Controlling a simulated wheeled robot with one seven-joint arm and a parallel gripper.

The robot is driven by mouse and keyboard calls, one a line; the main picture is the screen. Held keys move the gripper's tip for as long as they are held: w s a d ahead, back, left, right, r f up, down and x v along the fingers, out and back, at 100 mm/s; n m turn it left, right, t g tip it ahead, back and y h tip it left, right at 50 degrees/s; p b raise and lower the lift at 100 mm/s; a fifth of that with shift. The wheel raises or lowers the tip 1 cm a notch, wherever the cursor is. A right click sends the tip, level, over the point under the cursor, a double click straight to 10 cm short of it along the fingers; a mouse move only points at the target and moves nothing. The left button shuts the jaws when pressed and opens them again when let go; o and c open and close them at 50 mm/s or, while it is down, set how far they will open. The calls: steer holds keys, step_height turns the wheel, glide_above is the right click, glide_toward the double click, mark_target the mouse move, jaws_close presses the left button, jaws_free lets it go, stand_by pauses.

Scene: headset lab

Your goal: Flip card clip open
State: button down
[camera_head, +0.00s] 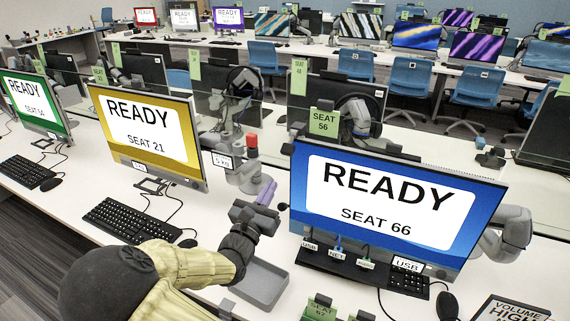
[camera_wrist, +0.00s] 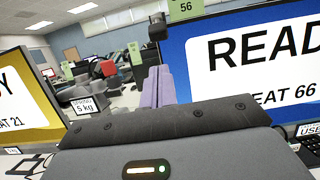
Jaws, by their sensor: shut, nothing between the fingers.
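A green card marked SEAT 56 (camera_head: 323,122) stands at the partition behind the blue SEAT 66 monitor (camera_head: 400,207). The card also shows at the top edge of the wrist view (camera_wrist: 186,8), above a small dark piece (camera_wrist: 157,27) that may be its clip. I cannot tell whether any clip is open. My gripper (camera_head: 267,190) has purple fingers and is shut and empty. It is in the gap between the yellow SEAT 21 monitor (camera_head: 150,130) and the blue monitor, apart from the card. The fingers (camera_wrist: 157,86) point forward in the wrist view.
A grey tray (camera_head: 262,284) lies on the white desk below my gripper. A red-topped monitor arm with a 5 kg label (camera_head: 222,160) stands behind. Keyboards, mice and cables lie by the monitors. More green cards (camera_head: 320,307) show at the bottom edge.

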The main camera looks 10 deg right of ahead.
mark_target(290, 144)
steer(key=p+x, duration=0.1)
steer(key=x, duration=0.9)
steer(key=shift+p, duration=0.4)
